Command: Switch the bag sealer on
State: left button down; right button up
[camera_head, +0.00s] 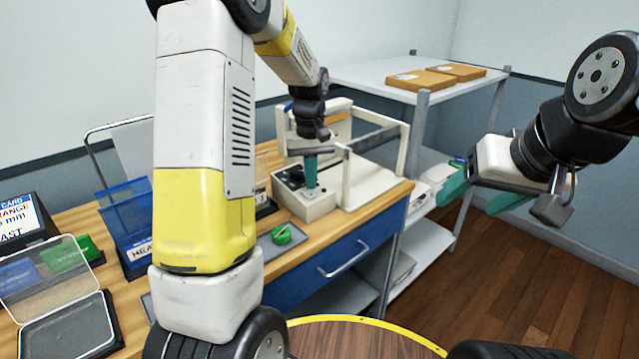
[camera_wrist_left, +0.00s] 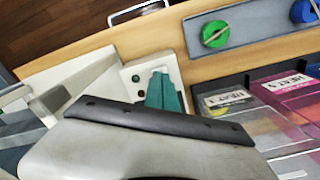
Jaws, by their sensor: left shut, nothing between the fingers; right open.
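The bag sealer (camera_head: 372,181) is a cream machine with a raised frame and grey bar, on the right end of the wooden bench. Its control box (camera_head: 303,203) faces the front left. My left gripper (camera_head: 310,184) is shut and empty, its teal fingers pointing down at the control box top. In the left wrist view the fingertips (camera_wrist_left: 160,74) are over a pale part of the control panel (camera_wrist_left: 136,72), beside a green and a dark red round element. The fingers hide part of the panel; I cannot tell whether they touch it. My right gripper (camera_head: 480,192) is open and empty, off to the right.
A green round knob piece (camera_head: 287,234) lies on a grey tray by the bench's front edge. Blue holders (camera_head: 127,222) and a clear-lidded case (camera_head: 55,300) stand left. A shelf rack (camera_head: 421,82) with cardboard packets is behind right. Floor at right is free.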

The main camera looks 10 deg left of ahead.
aim_at(311, 195)
pick_arm(q)
jog(key=shift+f, duration=1.05)
dwell(0.4)
jog(key=shift+r, duration=3.5)
jog(key=s+d+r+m+t+h, duration=0.1)
jog(key=s+r, duration=0.4)
jog(key=s, duration=0.7)
jog(key=s+d+r+m+t+h, duration=0.1)
jog(key=s+r+m+t, duration=0.3)
jog(key=s, duration=0.8)
jog(key=shift+s+r+t, duration=0.15)
jog(key=shift+r+t, duration=0.4)
jog(key=shift+t, duration=0.05)
jog(key=shift+d, duration=0.1)
